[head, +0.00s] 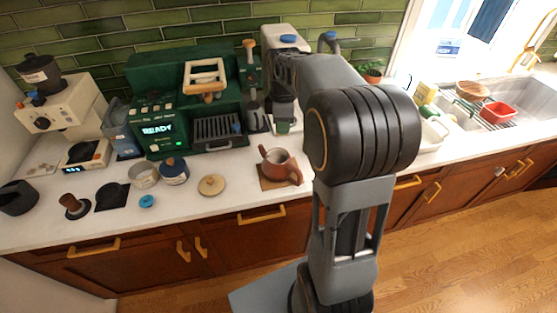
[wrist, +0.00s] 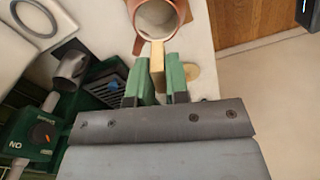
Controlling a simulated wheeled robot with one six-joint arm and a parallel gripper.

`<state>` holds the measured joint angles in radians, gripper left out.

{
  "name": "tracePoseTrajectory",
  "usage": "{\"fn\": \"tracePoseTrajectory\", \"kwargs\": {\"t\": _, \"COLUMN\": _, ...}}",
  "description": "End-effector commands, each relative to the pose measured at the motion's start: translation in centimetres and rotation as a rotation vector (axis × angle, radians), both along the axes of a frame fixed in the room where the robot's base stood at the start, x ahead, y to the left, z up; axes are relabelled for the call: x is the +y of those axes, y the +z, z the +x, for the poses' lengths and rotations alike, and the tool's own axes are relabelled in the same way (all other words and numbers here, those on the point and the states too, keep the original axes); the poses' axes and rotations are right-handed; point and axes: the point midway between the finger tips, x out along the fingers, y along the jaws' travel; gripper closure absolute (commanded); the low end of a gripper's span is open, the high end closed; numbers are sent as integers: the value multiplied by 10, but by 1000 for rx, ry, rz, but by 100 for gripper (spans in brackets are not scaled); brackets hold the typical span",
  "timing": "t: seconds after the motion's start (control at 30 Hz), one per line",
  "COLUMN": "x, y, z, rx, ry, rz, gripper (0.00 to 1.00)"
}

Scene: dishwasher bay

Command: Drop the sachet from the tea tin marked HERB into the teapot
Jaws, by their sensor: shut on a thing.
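In the wrist view my gripper (wrist: 160,75) has green fingers closed on a flat tan sachet (wrist: 157,62). In the head view the teapot (head: 276,164) stands on a brown mat, handle to the right. To its left are an open tin (head: 143,174) and a tin with a blue top (head: 174,172); I cannot read a HERB mark on either. My arm hides part of the counter.
A round tan lid (head: 212,185) lies between tins and teapot. A green coffee machine (head: 195,105) stands behind. A blue ring (head: 147,201) and a dark tamper (head: 74,206) lie near the front edge. A sink (head: 510,95) with a rack is at the right.

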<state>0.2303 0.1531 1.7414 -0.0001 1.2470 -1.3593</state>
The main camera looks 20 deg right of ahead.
Motion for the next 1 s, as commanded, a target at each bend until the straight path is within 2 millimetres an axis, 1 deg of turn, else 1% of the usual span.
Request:
{"fn": "tracePoseTrajectory", "kwargs": {"t": 0.5, "x": 1, "y": -52, "z": 0, "rx": 0, "ry": 1, "rz": 0, "gripper": 100}}
{"fn": "tracePoseTrajectory", "kwargs": {"t": 0.63, "x": 1, "y": -57, "z": 0, "rx": -1, "ry": 1, "rz": 0, "gripper": 100}}
{"fn": "tracePoseTrajectory", "kwargs": {"t": 0.87, "x": 1, "y": -56, "z": 0, "rx": 0, "ry": 0, "rz": 0, "gripper": 100}}
{"fn": "tracePoseTrajectory", "kwargs": {"t": 0.9, "x": 1, "y": -56, "z": 0, "rx": 0, "ry": 0, "rz": 0, "gripper": 83}}
{"fn": "tracePoseTrajectory", "kwargs": {"t": 1.0, "x": 1, "y": -56, "z": 0, "rx": 0, "ry": 0, "rz": 0, "gripper": 74}}
